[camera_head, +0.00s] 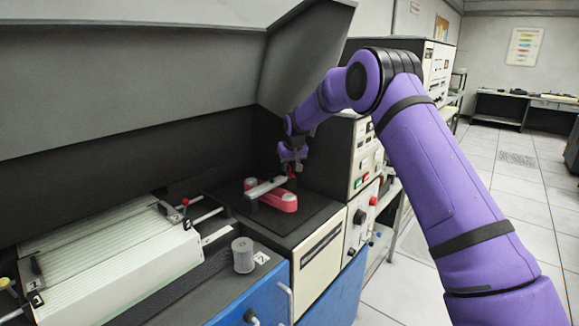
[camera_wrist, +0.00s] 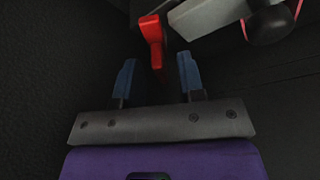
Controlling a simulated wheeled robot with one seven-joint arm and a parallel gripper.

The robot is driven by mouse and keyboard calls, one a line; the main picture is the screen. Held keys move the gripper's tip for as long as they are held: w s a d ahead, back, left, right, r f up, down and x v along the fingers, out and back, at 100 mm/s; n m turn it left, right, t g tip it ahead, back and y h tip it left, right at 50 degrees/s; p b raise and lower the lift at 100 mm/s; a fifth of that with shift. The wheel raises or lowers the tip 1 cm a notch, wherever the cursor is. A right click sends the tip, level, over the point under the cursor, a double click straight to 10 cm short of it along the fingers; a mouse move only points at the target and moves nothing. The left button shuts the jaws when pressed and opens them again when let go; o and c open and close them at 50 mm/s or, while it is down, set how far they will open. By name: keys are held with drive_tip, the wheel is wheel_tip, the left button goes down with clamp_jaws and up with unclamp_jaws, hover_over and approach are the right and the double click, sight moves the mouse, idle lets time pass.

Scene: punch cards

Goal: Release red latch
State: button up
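The red latch (camera_wrist: 152,38) shows in the wrist view as a red lever at the top centre. In the head view a small red part (camera_head: 291,171) shows just below my gripper, beside a pale bar (camera_head: 265,187) and a pink-red piece (camera_head: 272,201) on a dark surface. My gripper (camera_wrist: 157,70) is open, with its two blue fingers apart. The latch's lower end reaches into the space between the fingertips, with gaps visible on both sides. In the head view my gripper (camera_head: 292,160) is small and its fingers are hard to make out.
A pale bar end and a dark round knob (camera_wrist: 270,25) lie close to the right finger in the wrist view. In the head view a grey hood (camera_head: 130,70) overhangs the station. A control panel (camera_head: 362,160) stands right of my gripper, and a grey spool (camera_head: 243,256) stands in front.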

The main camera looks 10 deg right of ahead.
drive_tip(key=v, duration=1)
drive_tip(key=shift+r, duration=0.15)
drive_tip(key=shift+s, duration=0.15)
